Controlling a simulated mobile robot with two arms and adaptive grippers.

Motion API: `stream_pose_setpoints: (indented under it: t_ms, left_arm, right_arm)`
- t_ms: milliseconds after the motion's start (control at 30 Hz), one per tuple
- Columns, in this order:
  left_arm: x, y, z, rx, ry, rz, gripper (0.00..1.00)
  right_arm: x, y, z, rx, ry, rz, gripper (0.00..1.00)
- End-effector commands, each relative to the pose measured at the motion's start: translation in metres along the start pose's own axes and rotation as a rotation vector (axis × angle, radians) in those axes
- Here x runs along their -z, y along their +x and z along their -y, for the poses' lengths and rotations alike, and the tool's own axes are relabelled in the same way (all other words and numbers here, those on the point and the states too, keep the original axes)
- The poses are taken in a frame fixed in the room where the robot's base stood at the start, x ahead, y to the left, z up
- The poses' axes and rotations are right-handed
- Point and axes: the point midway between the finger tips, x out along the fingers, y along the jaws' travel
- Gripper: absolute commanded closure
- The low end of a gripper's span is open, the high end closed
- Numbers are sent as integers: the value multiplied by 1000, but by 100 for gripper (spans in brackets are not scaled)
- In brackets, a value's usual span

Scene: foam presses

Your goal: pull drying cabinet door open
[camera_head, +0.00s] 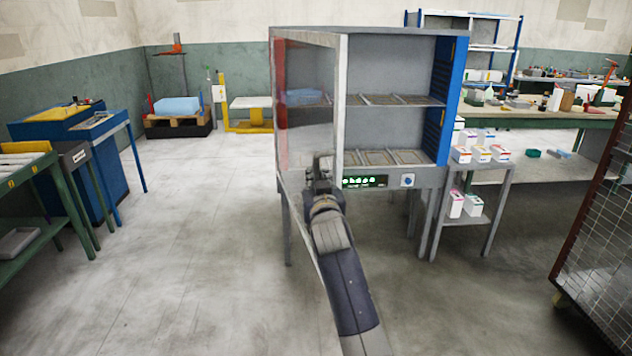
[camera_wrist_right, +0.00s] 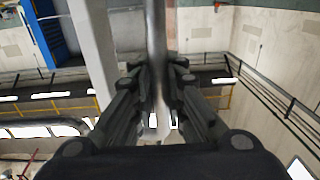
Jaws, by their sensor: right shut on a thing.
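The grey drying cabinet (camera_head: 396,29) stands on legs in the middle of the head view. Its front is uncovered on the right, where two levels of trays (camera_head: 392,100) show. The glazed door (camera_head: 308,75) with a pale frame stands at an angle on the left, open. My right gripper (camera_head: 322,165) is at the lower part of the door's pale upright. In the right wrist view, my right gripper (camera_wrist_right: 162,85) is shut around a grey upright bar, the door handle (camera_wrist_right: 156,35), beside a pale post (camera_wrist_right: 93,45). My left gripper is not in view.
A small side table (camera_head: 478,166) with several boxes stands right of the cabinet. A wire mesh cart (camera_head: 592,250) is at the right edge. Blue and green benches (camera_head: 65,175) are at the left. The floor (camera_head: 190,230) left of the cabinet is clear.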

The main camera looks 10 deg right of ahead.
Motion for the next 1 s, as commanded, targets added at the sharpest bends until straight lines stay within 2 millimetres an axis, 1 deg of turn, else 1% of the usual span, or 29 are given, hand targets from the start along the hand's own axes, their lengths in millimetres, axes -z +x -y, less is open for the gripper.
stream_pose_setpoints:
  t_ms: [33, 200, 233, 300, 567, 667, 767, 833, 1000]
  left_arm:
    - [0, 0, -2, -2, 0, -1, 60]
    - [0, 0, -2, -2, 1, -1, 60]
    - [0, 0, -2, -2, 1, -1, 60]
    - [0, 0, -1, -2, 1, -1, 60]
    - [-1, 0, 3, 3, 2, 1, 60]
    - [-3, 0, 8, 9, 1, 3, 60]
    - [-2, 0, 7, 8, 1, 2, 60]
    - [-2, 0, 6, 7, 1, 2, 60]
    - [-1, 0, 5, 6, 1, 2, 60]
  right_arm:
    - [-8, 0, -1, -2, -2, 14, 100]
    - [-8, 0, -1, -2, -1, 14, 100]
    - [-8, 0, -1, -2, -1, 14, 82]
    - [-7, 0, -1, -2, -1, 13, 68]
    - [-3, 0, 0, 0, 1, 5, 68]
    - [1, 0, 0, 0, 1, 2, 68]
    - [12, 0, 0, 0, 2, -1, 68]
    - [24, 0, 0, -1, 1, -2, 68]
    - [60, -1, 0, 0, 1, -5, 68]
